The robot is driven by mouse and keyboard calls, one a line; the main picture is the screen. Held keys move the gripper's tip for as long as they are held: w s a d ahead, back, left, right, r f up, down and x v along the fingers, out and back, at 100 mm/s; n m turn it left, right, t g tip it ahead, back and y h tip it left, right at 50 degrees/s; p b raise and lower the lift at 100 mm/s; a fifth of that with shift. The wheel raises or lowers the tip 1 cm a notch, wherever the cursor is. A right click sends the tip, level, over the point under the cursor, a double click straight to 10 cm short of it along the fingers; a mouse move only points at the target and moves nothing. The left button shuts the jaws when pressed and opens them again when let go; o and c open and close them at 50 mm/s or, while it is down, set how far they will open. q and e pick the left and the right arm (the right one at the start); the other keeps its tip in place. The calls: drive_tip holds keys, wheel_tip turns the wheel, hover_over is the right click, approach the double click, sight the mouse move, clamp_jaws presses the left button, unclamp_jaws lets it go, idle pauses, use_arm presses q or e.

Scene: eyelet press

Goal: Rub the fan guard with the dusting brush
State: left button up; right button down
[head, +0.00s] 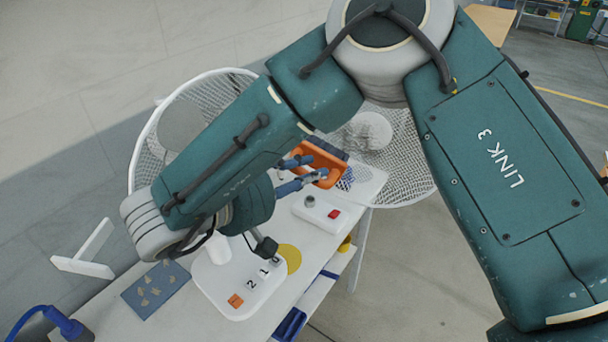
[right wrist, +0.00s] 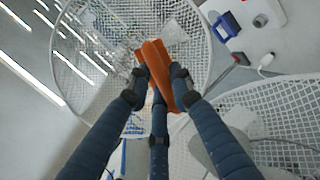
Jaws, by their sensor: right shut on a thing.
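My right gripper (head: 308,174) has blue fingers and is shut on an orange thing (head: 318,160), likely the dusting brush. In the right wrist view the fingers (right wrist: 160,82) close around its orange body (right wrist: 155,55); its far end is hard to make out. Two round white mesh discs look like fan guards. One mesh disc (head: 152,150) is at the left, partly behind my right arm; the other mesh disc (head: 415,170) is at the right. In the right wrist view one mesh disc (right wrist: 85,85) lies beyond the orange thing. I cannot tell whether they touch. My left gripper is not in view.
A white table (head: 105,318) runs below the gripper. On it are a white base (head: 215,290) marked with numbers, a blue-grey mat (head: 135,297) with small pieces, and a white box with a red button (head: 333,214). A blue curved part (head: 68,326) is at lower left.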

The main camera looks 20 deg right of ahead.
idle(0.5)
drive_tip(key=shift+w+d, duration=0.65)
drive_tip(key=shift+w, duration=0.05)
idle(0.3)
